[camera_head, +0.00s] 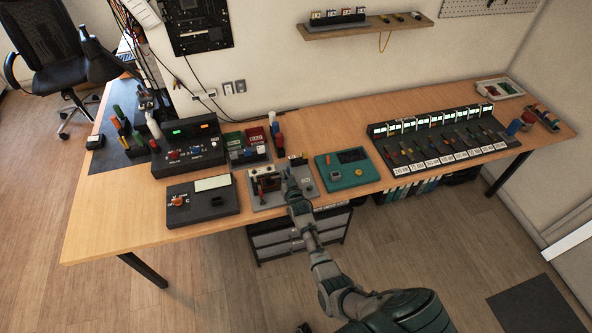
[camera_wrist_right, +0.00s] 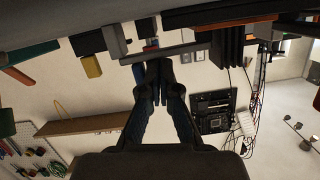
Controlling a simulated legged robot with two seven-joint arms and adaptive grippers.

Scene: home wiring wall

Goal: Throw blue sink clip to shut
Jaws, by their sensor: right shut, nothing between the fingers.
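My right gripper (camera_head: 288,175) is over the right part of a grey board (camera_head: 265,204) at the bench's front edge. In the right wrist view, which is upside down, my right gripper (camera_wrist_right: 158,66) is shut and empty. In the head view the gripper and arm hide part of the board. My left gripper is not in view.
A black box with an orange knob (camera_head: 205,201) stands left of the board, and a teal box (camera_head: 346,170) stands right. Behind are a dark console (camera_head: 188,146) and red and green blocks. A long dark rack (camera_head: 440,138) stands farther right. Bare wooden bench (camera_head: 110,215) shows front left.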

